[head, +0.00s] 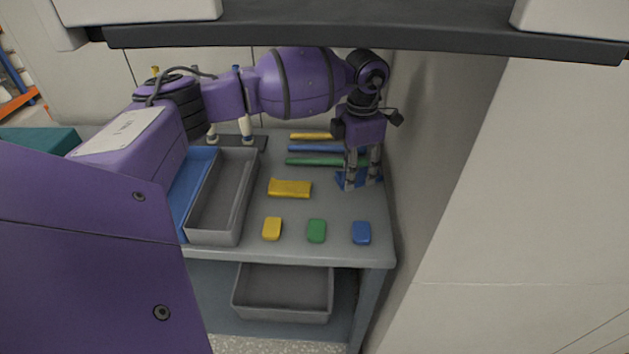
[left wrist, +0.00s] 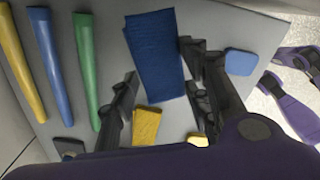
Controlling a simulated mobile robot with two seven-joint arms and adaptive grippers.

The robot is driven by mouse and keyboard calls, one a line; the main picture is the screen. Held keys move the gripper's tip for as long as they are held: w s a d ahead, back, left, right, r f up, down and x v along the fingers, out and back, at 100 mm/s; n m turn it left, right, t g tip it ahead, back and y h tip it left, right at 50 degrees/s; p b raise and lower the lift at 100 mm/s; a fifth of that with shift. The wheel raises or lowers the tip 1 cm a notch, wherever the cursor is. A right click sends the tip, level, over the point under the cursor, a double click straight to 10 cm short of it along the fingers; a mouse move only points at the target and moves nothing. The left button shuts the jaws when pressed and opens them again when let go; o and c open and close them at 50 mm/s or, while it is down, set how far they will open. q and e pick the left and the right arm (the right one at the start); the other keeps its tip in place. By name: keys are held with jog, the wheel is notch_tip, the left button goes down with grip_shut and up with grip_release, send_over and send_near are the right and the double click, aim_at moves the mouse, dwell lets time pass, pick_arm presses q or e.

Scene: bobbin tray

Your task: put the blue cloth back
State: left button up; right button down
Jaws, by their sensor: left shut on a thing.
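In the left wrist view the blue cloth (left wrist: 154,52) shows as a dark blue rectangle between the fingers of the left gripper (left wrist: 160,62). In the head view the fingers hide part of the cloth. My right gripper is not in view.
A yellow cloth (head: 290,188) lies left of the blue one. Yellow (head: 272,229), green (head: 316,231) and blue (head: 361,233) blocks line the front. Yellow (head: 311,136), blue (head: 317,149) and green (head: 314,162) rods lie behind. A grey tray (head: 194,222) stands left; another bin (head: 282,315) sits below.

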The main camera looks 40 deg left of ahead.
aim_at(353, 195)
pick_arm(q)
notch_tip(353, 195, down, 4)
jog(key=shift+f, duration=0.25)
jog(key=shift+w+d+f, duration=0.1)
jog(key=shift+d+f, duration=0.1)
jog(key=shift+f, duration=0.05)
jog(key=shift+c, duration=0.4)
jog(key=o, duration=1.1)
notch_tip(353, 195, up, 12)
jog(key=shift+r, duration=0.1)
